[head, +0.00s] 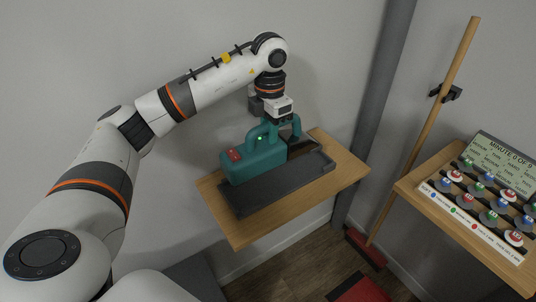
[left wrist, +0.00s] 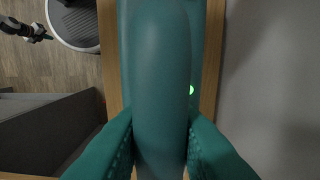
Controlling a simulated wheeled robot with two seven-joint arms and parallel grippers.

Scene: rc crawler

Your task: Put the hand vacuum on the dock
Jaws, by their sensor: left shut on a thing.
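The hand vacuum (head: 255,168) is teal, with a red patch on top at its left end and a small lit green light. The dock (head: 285,190) is a dark grey tray on a wooden wall shelf. The vacuum lies level over the back part of the dock; I cannot tell whether it is fully seated. My left gripper (head: 282,122) comes down from above and is shut on the vacuum's handle. In the left wrist view the teal handle (left wrist: 160,80) runs between the fingertips (left wrist: 160,145).
The wooden shelf (head: 240,233) has a bare front edge. At the right, another wooden shelf (head: 440,225) holds a board with several coloured round pieces and a sign (head: 505,165). A wooden pole (head: 425,130) leans between them. Red objects (head: 362,290) lie on the floor.

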